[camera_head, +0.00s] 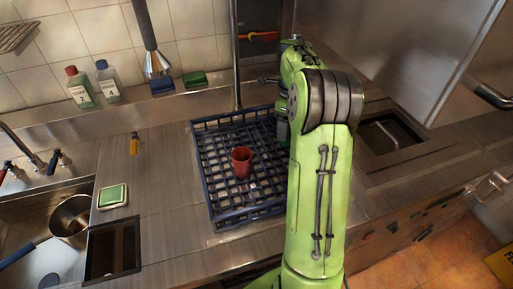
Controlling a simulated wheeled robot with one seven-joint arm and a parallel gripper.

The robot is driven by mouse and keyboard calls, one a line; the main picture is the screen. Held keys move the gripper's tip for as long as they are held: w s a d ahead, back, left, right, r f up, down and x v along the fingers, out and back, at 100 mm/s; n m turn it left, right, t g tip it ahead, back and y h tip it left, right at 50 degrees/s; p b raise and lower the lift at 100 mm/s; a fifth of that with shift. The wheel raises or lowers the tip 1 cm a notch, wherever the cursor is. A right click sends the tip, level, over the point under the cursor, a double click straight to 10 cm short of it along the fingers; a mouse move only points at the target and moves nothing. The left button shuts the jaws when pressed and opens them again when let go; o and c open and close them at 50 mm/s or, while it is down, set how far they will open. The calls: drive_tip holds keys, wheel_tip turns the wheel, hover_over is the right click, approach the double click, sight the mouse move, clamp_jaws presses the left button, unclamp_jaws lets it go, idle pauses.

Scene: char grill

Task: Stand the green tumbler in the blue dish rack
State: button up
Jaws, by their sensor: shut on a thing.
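The blue dish rack (203,170) sits on the steel counter in the middle of the head view, its right side partly hidden by my green arm. A red cup (241,161) stands in the rack. My arm reaches up over the rack's right side and bends at the top. My gripper is hidden behind the arm, so its fingers and anything in them cannot be seen. I cannot make out a green tumbler. A dark green patch shows beside the arm at the rack's right edge, but I cannot tell what it is.
A sink (30,250) with a pot (72,216) is at left. A green sponge (113,195) lies beside it. Soap bottles (82,88) stand on the back ledge. A vertical pole (236,55) rises behind the rack. Counter between sink and rack is mostly clear.

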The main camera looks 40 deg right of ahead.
drive_tip(key=f+b, duration=0.1)
drive_tip(key=f, duration=0.8)
drive_tip(key=shift+s+f+b, duration=0.1)
drive_tip(key=shift+s+b, duration=0.1)
drive_tip(key=shift+b, duration=0.15)
drive_tip(key=shift+f, duration=0.1)
drive_tip(key=o, duration=1.1)
